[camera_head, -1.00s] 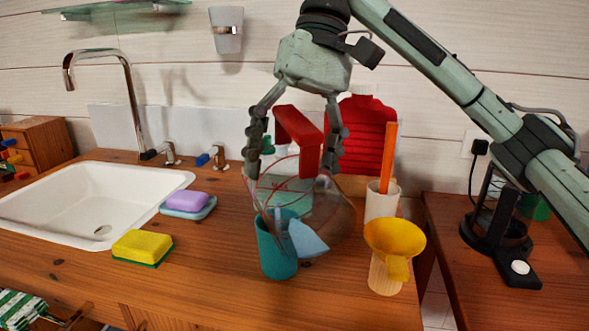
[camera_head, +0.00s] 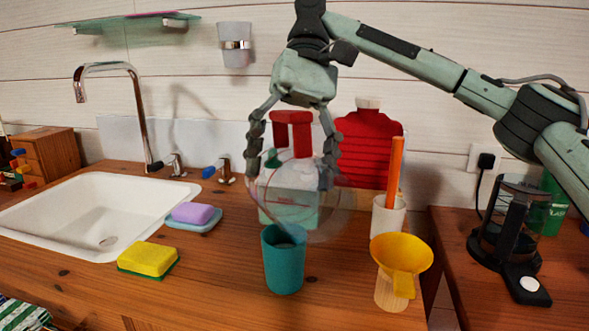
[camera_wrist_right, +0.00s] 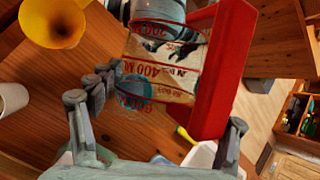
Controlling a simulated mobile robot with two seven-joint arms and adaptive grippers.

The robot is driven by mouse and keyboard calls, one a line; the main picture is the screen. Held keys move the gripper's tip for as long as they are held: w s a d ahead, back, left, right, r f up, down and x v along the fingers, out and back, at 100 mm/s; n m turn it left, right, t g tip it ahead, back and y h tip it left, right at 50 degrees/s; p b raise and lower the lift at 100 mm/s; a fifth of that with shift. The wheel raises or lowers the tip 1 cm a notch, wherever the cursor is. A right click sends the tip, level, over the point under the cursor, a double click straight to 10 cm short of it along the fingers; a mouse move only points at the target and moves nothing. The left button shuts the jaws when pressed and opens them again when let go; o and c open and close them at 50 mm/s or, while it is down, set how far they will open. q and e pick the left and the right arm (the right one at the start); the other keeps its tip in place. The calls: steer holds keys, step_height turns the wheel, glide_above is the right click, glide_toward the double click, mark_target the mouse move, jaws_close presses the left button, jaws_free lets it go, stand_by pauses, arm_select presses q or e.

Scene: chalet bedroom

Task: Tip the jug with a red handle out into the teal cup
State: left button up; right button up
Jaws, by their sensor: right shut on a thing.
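The clear jug (camera_head: 330,215) has a red handle (camera_head: 292,118) and is in my right gripper (camera_head: 292,165), whose fingers are on both sides of it. The jug is above and behind the teal cup (camera_head: 284,268); its tilt is hard to judge through the clear wall. The cup stands upright on the counter with something bluish just inside its rim. In the right wrist view, the red handle (camera_wrist_right: 215,75) and the jug's printed scale (camera_wrist_right: 165,70) fill the middle, and a teal round shape shows through the jug. My left gripper is in neither view.
A yellow funnel (camera_head: 400,255) on a wooden stand and a white holder (camera_head: 389,218) with an orange stick are close right of the cup. A yellow sponge (camera_head: 148,259), purple soap (camera_head: 192,213) and the sink (camera_head: 90,215) are left. A red bottle (camera_head: 367,145) stands behind.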

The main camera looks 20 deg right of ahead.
steer(key=shift+w+r+g, duration=0.15)
steer(key=shift+w+g, duration=0.35)
steer(key=shift+w+a+g, duration=0.1)
steer(key=shift+w+g, duration=0.1)
steer(key=shift+g, duration=0.3)
steer(key=shift+w, duration=0.1)
steer(key=shift+w+m, duration=0.1)
steer(key=shift+m, duration=0.2)
steer(key=shift+s+t, duration=0.7)
